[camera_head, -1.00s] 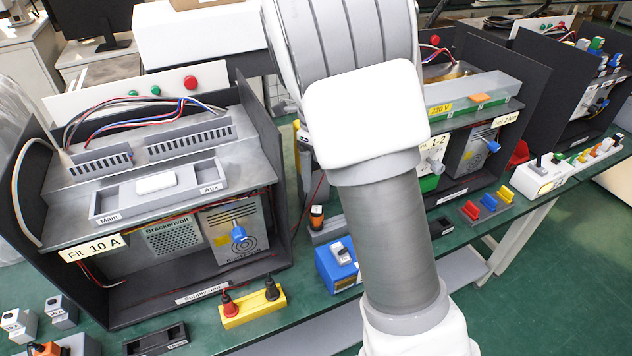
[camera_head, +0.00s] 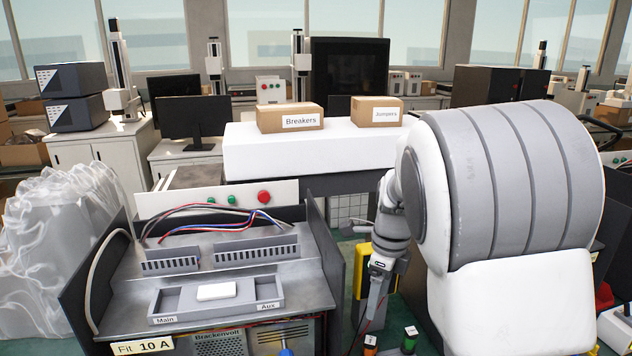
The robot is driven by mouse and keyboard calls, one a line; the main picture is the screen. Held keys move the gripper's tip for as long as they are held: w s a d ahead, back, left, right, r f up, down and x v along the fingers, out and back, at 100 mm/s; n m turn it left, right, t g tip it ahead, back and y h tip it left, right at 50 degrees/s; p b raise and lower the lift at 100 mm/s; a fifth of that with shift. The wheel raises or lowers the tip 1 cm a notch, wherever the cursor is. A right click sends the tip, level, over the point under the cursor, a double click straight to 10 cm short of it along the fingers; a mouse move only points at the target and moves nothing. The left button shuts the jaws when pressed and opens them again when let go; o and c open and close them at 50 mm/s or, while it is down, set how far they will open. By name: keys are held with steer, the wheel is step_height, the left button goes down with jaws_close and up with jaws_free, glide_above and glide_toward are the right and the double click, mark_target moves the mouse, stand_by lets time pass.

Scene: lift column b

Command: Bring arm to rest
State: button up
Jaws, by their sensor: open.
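My arm fills the right of the head view, its large grey and white link close to the camera. Beyond it the arm narrows to my gripper (camera_head: 373,305), which hangs down just right of the left-hand cabinet. The gripper is open and I see nothing held in it. It is seen nearly edge-on, so the gap between its fingers is hard to make out. Part of the forearm is hidden behind the near link.
The cabinet labelled Fit 10 A (camera_head: 120,315) stands left, with a white block (camera_head: 216,291) in its tray. Behind are a Breakers box (camera_head: 290,118) and a Jumpers box (camera_head: 376,111) on a white surface (camera_head: 270,155). A yellow object (camera_head: 361,262) is close behind the gripper.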

steer(key=s+r+n+t, duration=0.1)
steer(key=s+r+n, duration=0.3)
steer(key=s+n, duration=0.3)
steer(key=s+r+n+t+p, duration=0.1)
steer(key=s+r+n, duration=0.3)
steer(key=s+n, duration=0.4)
steer(key=s+r+n+t+p, duration=0.1)
steer(key=s+r+n+t, duration=0.2)
steer(key=s+r+n, duration=0.2)
steer(key=shift+s+n+h, duration=0.3)
steer(key=shift+s+n, duration=1.3)
steer(key=shift+n, duration=0.5)
steer(key=shift+r, duration=0.1)
